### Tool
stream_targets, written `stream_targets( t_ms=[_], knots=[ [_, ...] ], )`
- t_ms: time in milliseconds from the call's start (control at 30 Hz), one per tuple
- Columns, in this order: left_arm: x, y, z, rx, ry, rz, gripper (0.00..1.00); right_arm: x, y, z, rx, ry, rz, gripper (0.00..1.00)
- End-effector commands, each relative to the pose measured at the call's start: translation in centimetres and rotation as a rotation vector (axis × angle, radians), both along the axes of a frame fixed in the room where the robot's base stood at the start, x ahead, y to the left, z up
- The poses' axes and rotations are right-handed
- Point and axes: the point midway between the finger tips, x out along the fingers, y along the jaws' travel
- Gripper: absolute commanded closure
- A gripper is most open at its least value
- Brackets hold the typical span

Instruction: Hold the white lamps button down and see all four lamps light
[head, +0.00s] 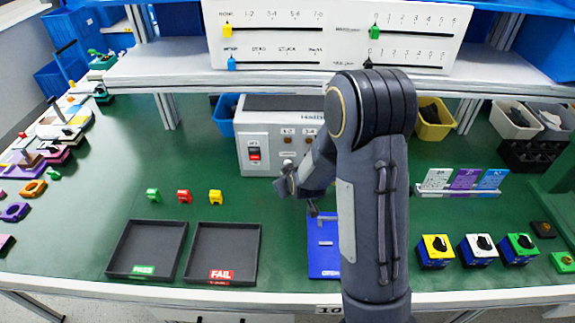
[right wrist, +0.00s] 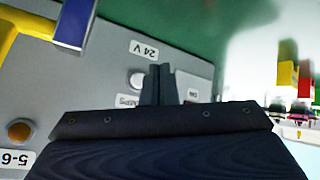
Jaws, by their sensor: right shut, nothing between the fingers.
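The grey test box (head: 262,104) stands under the shelf, and its front shows in the right wrist view (right wrist: 80,110). The white button (right wrist: 137,78) sits beside a label that appears to read LAMPS, partly covered by my fingers. My right gripper (right wrist: 160,70) is shut and empty, its tips close beside the button; I cannot tell whether they touch. In the head view it is at the box's front (head: 287,182). The 1-2 lamp (head: 287,140), 3-4 lamp (head: 308,140) and 5-6 lamp (right wrist: 19,130) look dull amber. The fourth lamp is hidden. My left gripper is out of view.
A red rocker switch (head: 254,153) is on the box's left side. A blue tray or fixture (head: 322,262) lies in front, partly behind my arm. PASS tray (head: 150,245) and FAIL tray (head: 225,248) are at left. Several rotary switches (head: 480,246) stand at right.

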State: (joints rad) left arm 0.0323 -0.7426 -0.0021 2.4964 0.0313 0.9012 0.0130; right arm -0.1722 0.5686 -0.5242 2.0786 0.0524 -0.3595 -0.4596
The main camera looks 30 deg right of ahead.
Motion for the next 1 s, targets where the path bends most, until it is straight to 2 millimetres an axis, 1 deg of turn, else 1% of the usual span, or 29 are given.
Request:
stream_targets(
  t_ms=[100,300,1000],
  knots=[
    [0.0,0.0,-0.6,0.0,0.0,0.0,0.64,1.2,-0.7,-0.2,-0.001,-0.002,0.0,1.0],
    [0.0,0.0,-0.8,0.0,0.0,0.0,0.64,2.3,-1.3,0.0,0.0,-0.002,0.0,1.0],
    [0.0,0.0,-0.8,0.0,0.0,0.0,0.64,2.4,-1.4,0.0,0.001,-0.001,0.001,1.0]
  ],
)
